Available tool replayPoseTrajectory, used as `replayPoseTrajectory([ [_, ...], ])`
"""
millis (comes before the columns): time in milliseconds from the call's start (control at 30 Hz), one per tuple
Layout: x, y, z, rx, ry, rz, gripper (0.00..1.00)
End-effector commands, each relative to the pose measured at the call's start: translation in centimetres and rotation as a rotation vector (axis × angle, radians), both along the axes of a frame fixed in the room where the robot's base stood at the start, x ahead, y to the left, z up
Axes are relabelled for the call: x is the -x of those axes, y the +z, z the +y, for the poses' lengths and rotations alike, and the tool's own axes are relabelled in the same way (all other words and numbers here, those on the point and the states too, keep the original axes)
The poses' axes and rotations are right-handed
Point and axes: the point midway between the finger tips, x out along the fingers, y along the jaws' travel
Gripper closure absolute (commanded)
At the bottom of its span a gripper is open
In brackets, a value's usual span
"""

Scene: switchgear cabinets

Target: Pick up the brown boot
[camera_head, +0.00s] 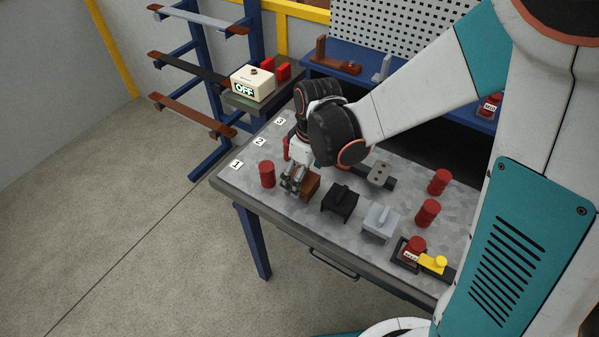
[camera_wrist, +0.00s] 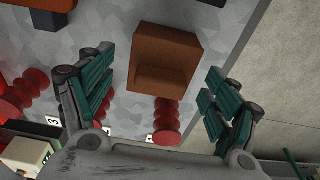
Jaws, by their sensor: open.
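The brown boot (camera_head: 310,186) sits on the grey worktable, near its front edge. In the head view, my gripper (camera_head: 292,184) is just left of it and hides part of it. In the wrist view, the brown boot (camera_wrist: 165,52) lies ahead of and between the spread fingers of my gripper (camera_wrist: 158,85). The gripper is open and holds nothing. Both fingers appear clear of the boot's sides; how high they are above it is hard to tell.
A red insulator (camera_head: 267,174) stands left of the boot. A black boot (camera_head: 340,202) and a grey boot (camera_head: 380,221) stand to its right. More red insulators (camera_head: 428,212) are farther right. Numbered cards (camera_head: 236,164) lie along the table's left side.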

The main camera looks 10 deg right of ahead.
Motion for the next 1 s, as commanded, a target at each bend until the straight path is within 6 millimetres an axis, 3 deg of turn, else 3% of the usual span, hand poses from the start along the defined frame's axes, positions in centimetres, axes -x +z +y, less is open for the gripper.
replayPoseTrajectory([
  [100,-0.02,-1.48,0.12,0.0,0.0,0.0,0.18],
  [333,0.01,-1.49,0.11,0.0,0.0,0.0,0.18],
  [533,0.01,-1.47,0.1,0.0,0.0,0.0,0.64],
  [567,0.01,-1.47,0.1,0.0,0.0,0.0,0.66],
  [1000,0.01,-1.03,0.08,0.0,0.0,0.0,0.66],
])
